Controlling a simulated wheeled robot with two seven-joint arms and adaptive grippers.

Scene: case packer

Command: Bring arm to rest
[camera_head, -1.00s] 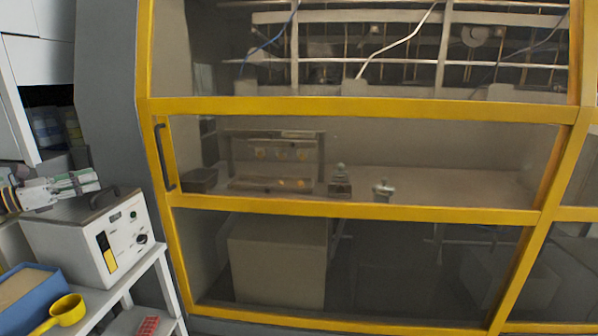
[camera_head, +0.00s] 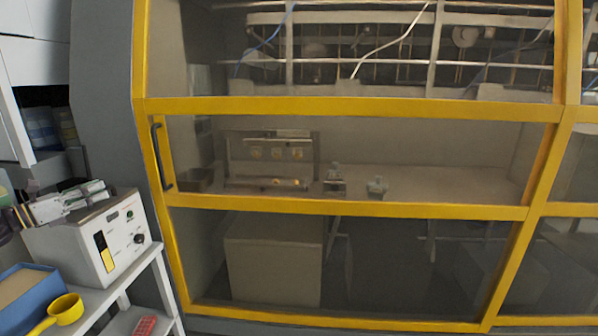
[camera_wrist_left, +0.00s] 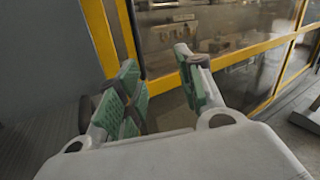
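My left gripper (camera_head: 70,201) is at the left of the head view, in front of and above the white instrument box on the shelf cart. In the left wrist view its two green-padded fingers (camera_wrist_left: 163,95) stand apart with nothing between them. Beyond them are the dark floor, a grey wall and the yellow-framed enclosure. My right gripper is not in either view.
A yellow-framed glazed enclosure (camera_head: 340,106) with a dark door handle (camera_head: 162,157) fills the middle. The instrument box (camera_head: 100,245) stands on a white cart (camera_head: 142,275), with a blue bin (camera_head: 30,295) and a yellow scoop (camera_head: 63,309). A red item (camera_head: 146,325) lies lower.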

